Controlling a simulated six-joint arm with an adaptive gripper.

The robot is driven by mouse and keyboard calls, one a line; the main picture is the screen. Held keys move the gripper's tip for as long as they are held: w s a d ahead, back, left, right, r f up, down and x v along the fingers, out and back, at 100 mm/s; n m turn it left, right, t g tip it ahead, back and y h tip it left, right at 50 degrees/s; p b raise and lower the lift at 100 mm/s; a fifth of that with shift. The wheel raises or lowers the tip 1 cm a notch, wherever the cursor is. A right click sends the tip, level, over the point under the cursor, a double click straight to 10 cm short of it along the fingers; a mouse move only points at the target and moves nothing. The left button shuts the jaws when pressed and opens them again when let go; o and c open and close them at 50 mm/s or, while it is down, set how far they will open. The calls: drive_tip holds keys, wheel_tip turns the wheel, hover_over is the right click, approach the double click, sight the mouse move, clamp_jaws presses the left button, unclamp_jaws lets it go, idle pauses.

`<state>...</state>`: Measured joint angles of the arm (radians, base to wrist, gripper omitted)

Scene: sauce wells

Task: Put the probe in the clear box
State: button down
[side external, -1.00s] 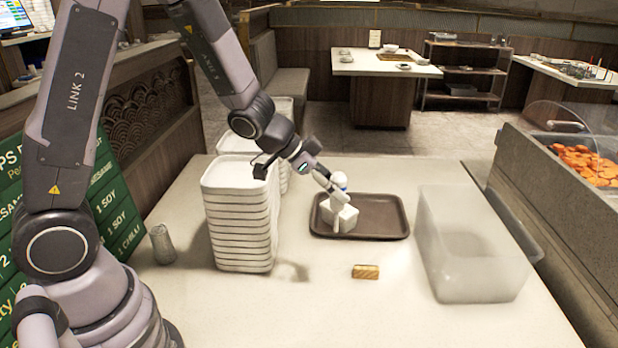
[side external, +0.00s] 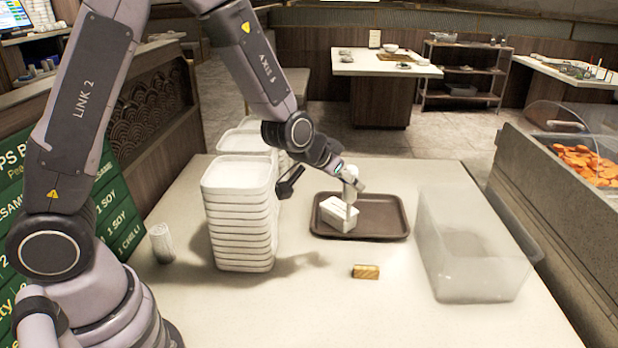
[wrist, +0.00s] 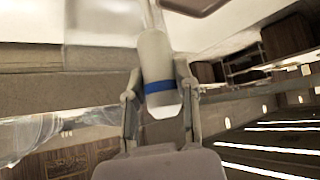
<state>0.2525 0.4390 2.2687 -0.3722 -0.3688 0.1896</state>
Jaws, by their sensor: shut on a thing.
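The probe has a white handle with a blue band, seen close up in the wrist view (wrist: 158,62). My gripper (wrist: 158,98) is shut on this handle, with a finger on each side. In the side view, my gripper (side external: 352,183) holds the probe (side external: 349,194) over the brown tray (side external: 385,233), its thin stem pointing down in front of a white block (side external: 333,216). I cannot tell whether the stem touches the block or tray. The clear box (side external: 481,285) stands on the counter to the right, apart from the probe, and looks empty.
Tall stacks of white containers (side external: 240,232) stand left of the tray. A small wooden block (side external: 366,272) lies in front of the tray, and a metal shaker (side external: 161,244) stands at far left. The counter between tray and clear box is bare.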

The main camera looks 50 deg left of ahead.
drive_tip(key=w+d+f+m+h, duration=0.1)
drive_tip(key=w+d+f+m, duration=0.1)
drive_tip(key=w+d, duration=0.5)
drive_tip(key=w+d+f+m+g+h, duration=0.1)
drive_tip(key=w+d+f+m+h, duration=0.15)
drive_tip(key=w, duration=0.85)
drive_tip(key=w+d+f+m, duration=0.1)
drive_tip(key=w+d+f, duration=0.2)
drive_tip(key=w+d, duration=0.4)
drive_tip(key=f, duration=0.3)
drive_tip(key=w+f, duration=0.1)
drive_tip(key=f, duration=0.2)
drive_tip(key=a+f, duration=0.1)
drive_tip(key=f, duration=0.2)
drive_tip(key=shift+w+a+f, duration=0.1)
drive_tip(key=shift+w+f, duration=0.1)
drive_tip(key=shift+w, duration=0.05)
drive_tip(key=shift+f, duration=0.15)
drive_tip(key=c, duration=0.8)
unclamp_jaws()
